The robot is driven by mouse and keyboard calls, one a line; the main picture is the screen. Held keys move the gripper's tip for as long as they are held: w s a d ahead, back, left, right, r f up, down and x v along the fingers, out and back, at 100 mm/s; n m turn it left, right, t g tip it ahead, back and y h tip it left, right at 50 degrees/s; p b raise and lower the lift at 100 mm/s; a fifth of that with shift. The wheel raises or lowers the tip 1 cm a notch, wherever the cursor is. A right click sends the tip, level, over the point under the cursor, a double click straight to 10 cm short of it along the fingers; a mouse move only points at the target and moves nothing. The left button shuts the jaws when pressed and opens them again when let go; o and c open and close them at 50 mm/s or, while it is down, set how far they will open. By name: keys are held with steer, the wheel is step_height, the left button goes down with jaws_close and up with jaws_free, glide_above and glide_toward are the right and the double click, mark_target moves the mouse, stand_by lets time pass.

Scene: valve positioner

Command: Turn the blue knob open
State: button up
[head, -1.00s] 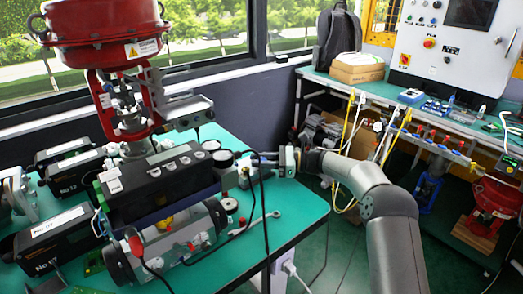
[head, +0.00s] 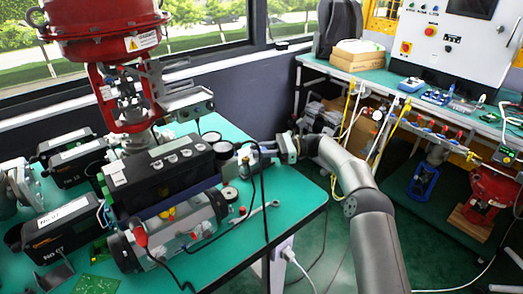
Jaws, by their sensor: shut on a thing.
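My gripper (head: 262,149) reaches in from the right at the back right end of the black valve positioner (head: 160,176). Its narrow fingers are shut on a small part beside the pressure gauges (head: 229,194). The fingers cover that part, and it is too small here to make out a blue colour. The blue knob cannot be told apart in this view; it seems hidden between the fingers. How far it is turned cannot be seen.
A red actuator (head: 100,30) stands over the positioner. Black cables hang beside my gripper. A wrench (head: 258,213) lies on the green table (head: 290,215) near its right edge. Another bench (head: 375,76) with a control panel (head: 445,40) stands at the right.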

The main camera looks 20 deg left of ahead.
steer(key=o, duration=1)
steer(key=shift+c, duration=0.2)
steer(key=v, duration=0.7)
steer(key=shift+w+d, duration=0.15)
steer(key=shift+d, duration=0.05)
